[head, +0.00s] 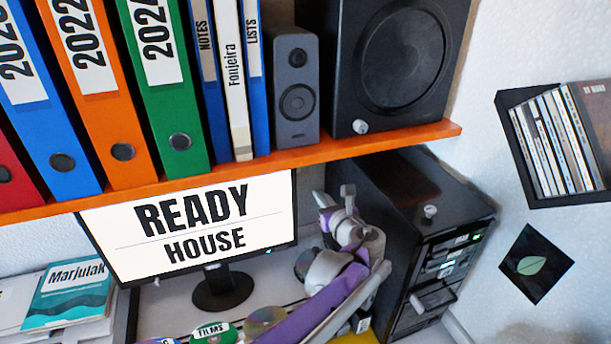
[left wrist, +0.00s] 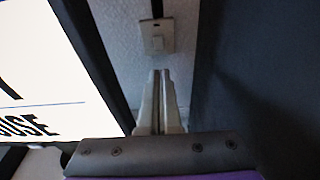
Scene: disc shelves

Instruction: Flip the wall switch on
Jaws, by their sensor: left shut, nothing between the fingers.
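The wall switch (left wrist: 157,36) is a small pale plate with a rocker on the white wall in the left wrist view, in the gap between the monitor and a dark case. Which way its rocker is set is too small to tell. My left gripper (left wrist: 160,74) is shut and empty, its fingertips pointing at the wall just below the switch in the picture; I cannot see contact. In the head view my left arm and gripper (head: 335,203) reach behind the desk between the monitor and the computer tower. The switch does not show clearly there. My right gripper is not in view.
The monitor (head: 190,225) stands close on the left and the black computer tower (head: 425,215) close on the right, leaving a narrow gap. An orange shelf (head: 300,156) with binders and speakers overhangs it. A disc rack (head: 550,140) hangs at right.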

